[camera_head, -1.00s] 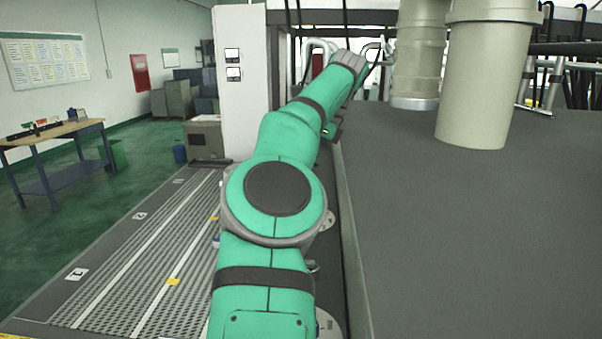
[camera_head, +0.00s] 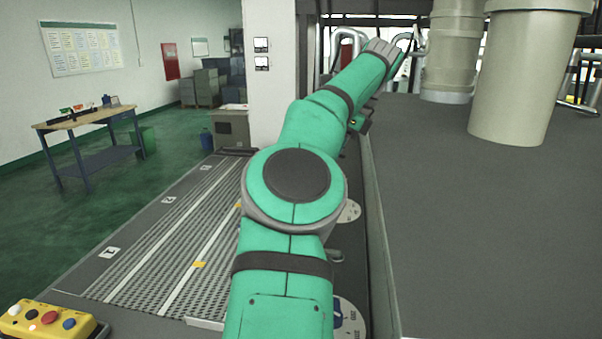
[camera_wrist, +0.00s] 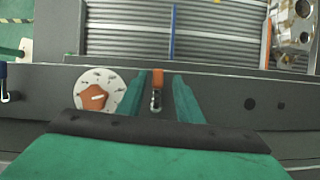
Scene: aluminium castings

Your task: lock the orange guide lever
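The orange lever (camera_wrist: 157,79) shows in the wrist view as a short upright orange piece with a bright metal end (camera_wrist: 156,101) below it, at the edge of the dark rail (camera_wrist: 225,100). My gripper (camera_wrist: 160,80) is open, with one green finger on each side of the lever and a visible gap to both. I cannot tell whether the lever is locked. In the head view my arm reaches away along the bench edge, and the lever and gripper fingers cannot be made out.
Left of my fingers is a white dial (camera_wrist: 115,82) with an orange knob (camera_wrist: 93,97). A blue lever (camera_wrist: 3,80) is at the far left. Beyond lie ribbed slats, an orange strip (camera_wrist: 266,42) and a metal casting (camera_wrist: 293,22). A yellow button box (camera_head: 45,320) stands front left.

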